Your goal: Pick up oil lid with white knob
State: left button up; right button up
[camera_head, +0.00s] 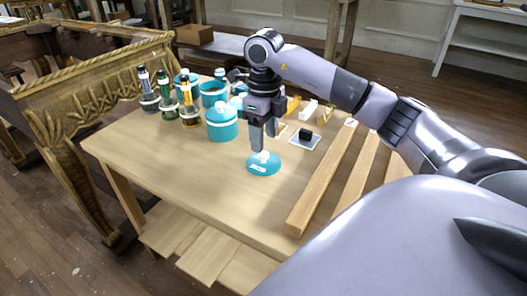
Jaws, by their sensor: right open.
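The oil lid (261,168) is a teal disc with white lettering, lying on the wooden table near its middle. Its white knob (264,156) shows at the top, partly covered by the gripper. My right gripper (264,148) points down right over the lid, its fingertips at or just above the knob. It is open; whether the fingers touch the knob I cannot tell. My left gripper is not in view.
Left of the gripper stand a teal lidded jar (222,124), more teal pots (211,92) and several bottles (187,104). Long wooden strips (322,185) lie to the right. A black block (305,134) sits on a pale square (303,145). The table's front left is clear.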

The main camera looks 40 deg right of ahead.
aim_at(264, 154)
notch_tip(264, 154, down, 5)
jog(key=shift+r+b, duration=0.15)
jog(key=shift+b, duration=0.55)
grip_shut()
jog(key=shift+r, duration=0.1)
